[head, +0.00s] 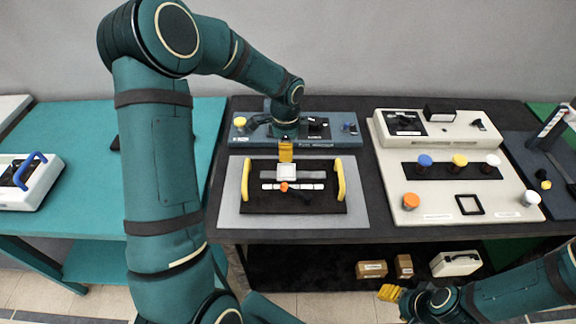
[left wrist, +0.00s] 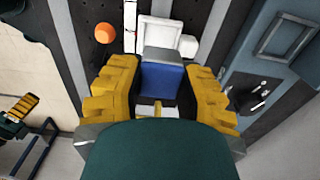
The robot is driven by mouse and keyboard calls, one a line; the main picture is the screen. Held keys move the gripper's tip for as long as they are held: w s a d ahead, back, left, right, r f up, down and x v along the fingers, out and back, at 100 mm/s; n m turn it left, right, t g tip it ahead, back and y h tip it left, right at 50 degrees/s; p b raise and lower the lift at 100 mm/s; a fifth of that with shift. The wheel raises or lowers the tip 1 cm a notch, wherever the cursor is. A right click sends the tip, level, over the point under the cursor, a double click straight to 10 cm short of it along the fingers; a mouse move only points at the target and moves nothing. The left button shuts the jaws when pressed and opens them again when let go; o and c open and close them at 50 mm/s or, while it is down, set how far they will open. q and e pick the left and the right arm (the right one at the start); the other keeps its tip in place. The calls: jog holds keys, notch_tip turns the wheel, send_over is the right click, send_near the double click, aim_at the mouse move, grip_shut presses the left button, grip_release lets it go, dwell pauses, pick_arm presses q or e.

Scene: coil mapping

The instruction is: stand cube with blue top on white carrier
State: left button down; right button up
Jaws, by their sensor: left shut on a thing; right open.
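My left gripper (head: 286,152) is shut on a cube, just behind the white carrier. In the left wrist view the cube (left wrist: 162,80) sits between the yellow fingers of the left gripper (left wrist: 163,100), with a blue face toward the camera and a grey face beyond it. The white carrier (head: 293,172) is on a dark board with a pale rail; it also shows in the left wrist view (left wrist: 158,32), just beyond the cube. Whether cube and carrier touch I cannot tell. In the head view the fingers hide the cube. My right gripper (head: 390,293) is open and low at the lower right, away from the table.
The dark board (head: 260,202) has yellow handles on both sides and an orange knob (head: 284,187). A blue-grey panel (head: 334,138) lies behind it. A beige panel (head: 451,205) with coloured knobs stands to the right. Small boxes (head: 371,269) lie under the table.

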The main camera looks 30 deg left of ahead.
aim_at(286, 171)
pick_arm(q)
notch_tip(286, 171, down, 6)
jog(key=shift+b, duration=0.45)
jog(key=shift+r, duration=0.1)
jog(key=shift+s+f, duration=0.1)
jog(key=shift+f, duration=0.35)
jog(key=c, duration=0.7)
grip_release()
jog(key=shift+f+b, duration=0.1)
jog(key=shift+b, duration=0.2)
